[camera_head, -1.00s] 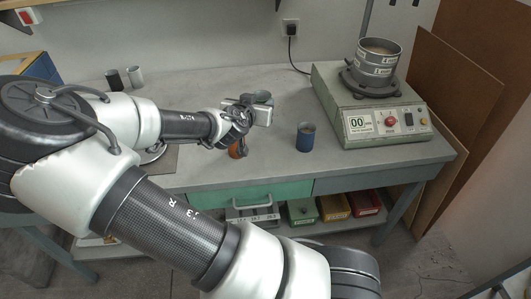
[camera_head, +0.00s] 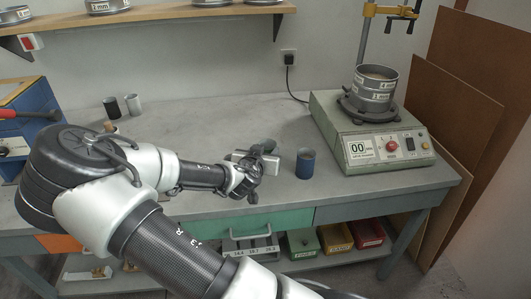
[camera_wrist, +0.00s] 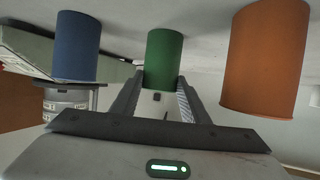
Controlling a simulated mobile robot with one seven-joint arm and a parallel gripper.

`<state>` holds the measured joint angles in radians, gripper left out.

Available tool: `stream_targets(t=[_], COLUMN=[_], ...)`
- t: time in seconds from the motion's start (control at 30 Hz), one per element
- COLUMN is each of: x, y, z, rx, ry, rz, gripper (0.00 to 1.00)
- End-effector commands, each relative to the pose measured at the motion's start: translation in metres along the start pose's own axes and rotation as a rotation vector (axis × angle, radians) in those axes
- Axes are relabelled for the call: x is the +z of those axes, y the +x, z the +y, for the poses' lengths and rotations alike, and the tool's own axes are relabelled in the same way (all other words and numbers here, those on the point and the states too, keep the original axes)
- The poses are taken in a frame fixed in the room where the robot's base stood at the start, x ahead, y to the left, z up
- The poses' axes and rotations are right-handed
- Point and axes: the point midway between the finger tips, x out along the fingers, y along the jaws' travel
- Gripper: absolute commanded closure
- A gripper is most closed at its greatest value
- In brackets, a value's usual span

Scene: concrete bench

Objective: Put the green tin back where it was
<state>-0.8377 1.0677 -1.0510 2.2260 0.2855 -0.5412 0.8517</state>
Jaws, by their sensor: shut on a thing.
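The green tin (camera_wrist: 164,58) is between my two fingers in the wrist view, and my gripper (camera_wrist: 158,92) is shut on it. In the head view only a part of the green tin (camera_head: 268,144) shows behind my gripper (camera_head: 262,160), low over the bench. I cannot tell whether the tin touches the bench. The blue tin (camera_head: 305,163) stands just right of my gripper; it also shows at left in the wrist view (camera_wrist: 76,46). An orange tin (camera_wrist: 266,60) is at right in the wrist view, apart from the green one. My gripper hides it in the head view.
The sieve shaker (camera_head: 372,145) stands at the bench's right with stacked sieves (camera_head: 375,88) on it. A dark cup (camera_head: 111,107) and a grey cup (camera_head: 133,104) stand at back left. The bench (camera_head: 210,120) is clear behind my gripper. A shelf (camera_head: 170,14) hangs above.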

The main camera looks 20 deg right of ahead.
Motion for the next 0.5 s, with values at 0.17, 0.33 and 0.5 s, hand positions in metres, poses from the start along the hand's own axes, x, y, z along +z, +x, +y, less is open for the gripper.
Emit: stream_targets(t=[0.17,0.33,0.5], x=[-0.0011,0.0006,0.0006], y=[-0.0003,0.0002,0.0002], z=[-0.0002,-0.0002,-0.0002], rx=[0.000,0.000,0.000], ry=[0.001,0.001,0.001], rz=[0.000,0.000,0.000], gripper=[0.89,0.47,0.40])
